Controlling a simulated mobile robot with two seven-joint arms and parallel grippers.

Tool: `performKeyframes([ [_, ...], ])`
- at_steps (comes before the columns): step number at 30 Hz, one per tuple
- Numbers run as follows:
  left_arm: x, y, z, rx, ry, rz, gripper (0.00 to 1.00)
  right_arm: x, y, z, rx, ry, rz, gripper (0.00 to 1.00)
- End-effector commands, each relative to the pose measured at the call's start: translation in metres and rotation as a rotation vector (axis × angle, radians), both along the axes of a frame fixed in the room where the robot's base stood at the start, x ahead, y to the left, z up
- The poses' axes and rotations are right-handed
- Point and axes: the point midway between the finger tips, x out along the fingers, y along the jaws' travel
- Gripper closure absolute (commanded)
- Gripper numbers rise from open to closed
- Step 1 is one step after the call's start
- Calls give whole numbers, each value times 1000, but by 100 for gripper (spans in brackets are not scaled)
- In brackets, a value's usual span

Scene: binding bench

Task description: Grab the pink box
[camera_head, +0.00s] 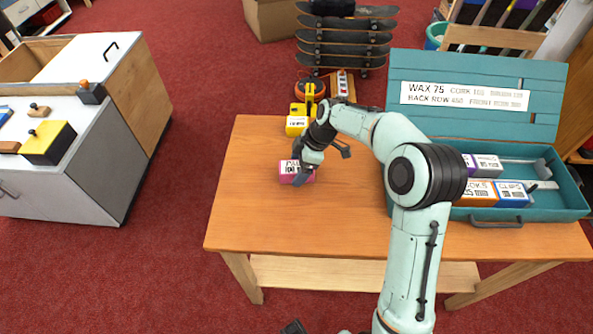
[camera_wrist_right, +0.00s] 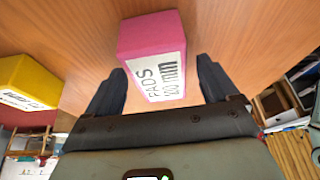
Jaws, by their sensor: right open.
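The pink box (camera_head: 289,170) lies on the wooden table, left of its middle, with a white label. In the right wrist view the pink box (camera_wrist_right: 148,42) sits between and ahead of the two fingers, its label reading PADS. My right gripper (camera_head: 322,166) is at the box, with one finger in front of part of it. In the right wrist view my right gripper (camera_wrist_right: 160,88) is open, and I see no clear contact with the box.
A yellow box (camera_head: 297,125) stands behind the pink box, close to my right wrist. An open teal case (camera_head: 478,213) with several boxes fills the table's right side. The table's left front (camera_head: 250,215) is clear.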

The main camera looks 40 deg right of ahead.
Motion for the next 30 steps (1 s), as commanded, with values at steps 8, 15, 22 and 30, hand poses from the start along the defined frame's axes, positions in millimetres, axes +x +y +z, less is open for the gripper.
performKeyframes([
  [8, 0, 0, 0, 0, 0, 0, 0, 0, 0, 0, 0, 0, 0, 13],
  [15, -1, 0, -3, 0, 1, 0, 0, 0, 0, -2, 0, 0, 0, 13],
  [22, -2, 0, -6, 0, 2, 0, 0, 0, 0, -5, 0, 0, 0, 13],
  [30, -2, 0, -5, 0, 2, 0, 0, 0, 0, -5, 0, 0, 0, 19],
])
